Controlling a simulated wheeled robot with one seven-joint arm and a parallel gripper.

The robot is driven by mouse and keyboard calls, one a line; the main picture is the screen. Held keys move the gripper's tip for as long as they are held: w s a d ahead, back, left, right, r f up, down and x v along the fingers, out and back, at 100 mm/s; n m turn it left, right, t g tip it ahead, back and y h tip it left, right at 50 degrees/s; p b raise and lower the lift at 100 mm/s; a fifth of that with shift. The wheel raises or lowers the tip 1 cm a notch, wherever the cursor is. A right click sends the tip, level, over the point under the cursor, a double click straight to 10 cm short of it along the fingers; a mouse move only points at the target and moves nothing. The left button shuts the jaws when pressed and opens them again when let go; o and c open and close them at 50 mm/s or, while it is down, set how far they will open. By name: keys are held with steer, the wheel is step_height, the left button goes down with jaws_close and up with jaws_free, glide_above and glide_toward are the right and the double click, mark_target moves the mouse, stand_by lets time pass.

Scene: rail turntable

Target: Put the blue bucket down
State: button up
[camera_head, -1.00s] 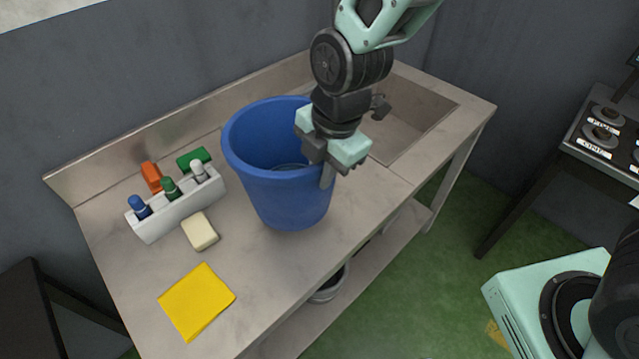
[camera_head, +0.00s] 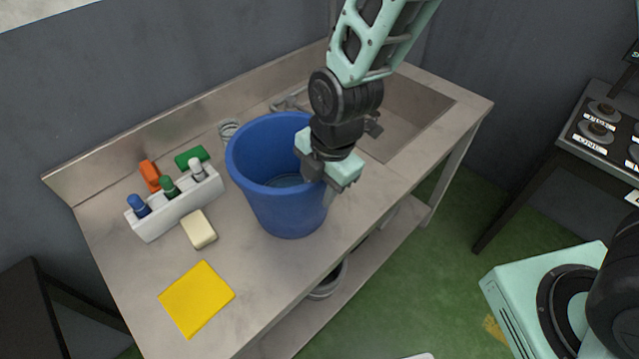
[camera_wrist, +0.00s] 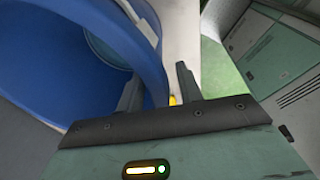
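The blue bucket (camera_head: 285,212) stands upright on the metal counter (camera_head: 250,268), left of the sink, and looks to rest on the top. Its wall and inside also fill the left of the wrist view (camera_wrist: 60,60). My gripper (camera_head: 322,188) is at the bucket's right rim, pointing down. In the wrist view its fingers (camera_wrist: 160,92) straddle the rim, one inside the bucket and one outside. A gap shows between the rim and each finger, so the gripper is open around it. The bucket's underside is hidden.
A white caddy (camera_head: 178,210) with bottles, a pale sponge (camera_head: 199,229) and a yellow cloth (camera_head: 197,299) lie left of the bucket. A glass (camera_head: 228,129) and the tap (camera_head: 290,100) are behind it. The sink (camera_head: 405,115) is right. Counter in front is bare.

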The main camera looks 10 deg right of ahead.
steer(key=shift+r, duration=0.1)
step_height(320, 180, up, 11)
steer(key=d+b, duration=0.2)
steer(key=s+d+m, duration=0.2)
steer(key=s+m, duration=0.5)
steer(key=m, duration=0.1)
steer(key=s+d+r+m+h, duration=0.1)
steer(key=s+d+m, duration=0.1)
steer(key=s+m, duration=0.6)
steer(key=shift+s+d+m+g, duration=0.15)
steer(key=shift+d+m+g, duration=0.2)
steer(key=shift+m, duration=0.15)
